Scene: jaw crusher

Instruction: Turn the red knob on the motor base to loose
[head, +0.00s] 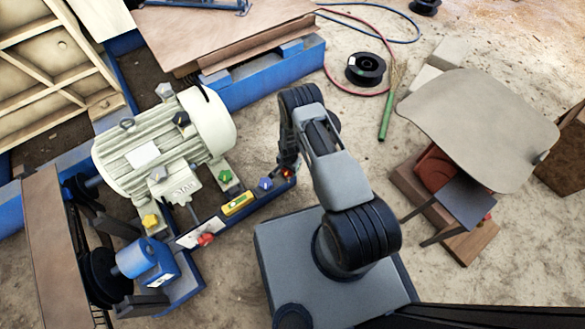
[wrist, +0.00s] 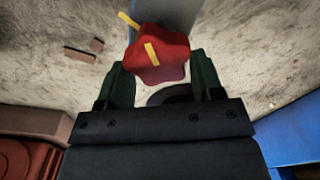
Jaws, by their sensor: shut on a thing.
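A red knob (head: 288,173) sits at the right end of the blue motor base rail (head: 262,196). It also shows in the wrist view (wrist: 165,55), as a lobed red knob with a yellow stripe on it. A second yellow mark (wrist: 129,20) lies beside the knob's upper left edge. My gripper (head: 286,164) is at this knob, and its dark green fingers stand on either side of it in the wrist view (wrist: 160,84). It is shut on the knob. The knob's underside is hidden. Another red knob (head: 206,239) is further left on the rail.
The cream motor (head: 165,140) stands left of my arm. Blue (head: 265,183), green (head: 225,177) and yellow (head: 150,221) knobs are around it, with a yellow level (head: 238,204) on the rail. A black cable spool (head: 365,69) and a grey-topped table (head: 480,120) stand to the right.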

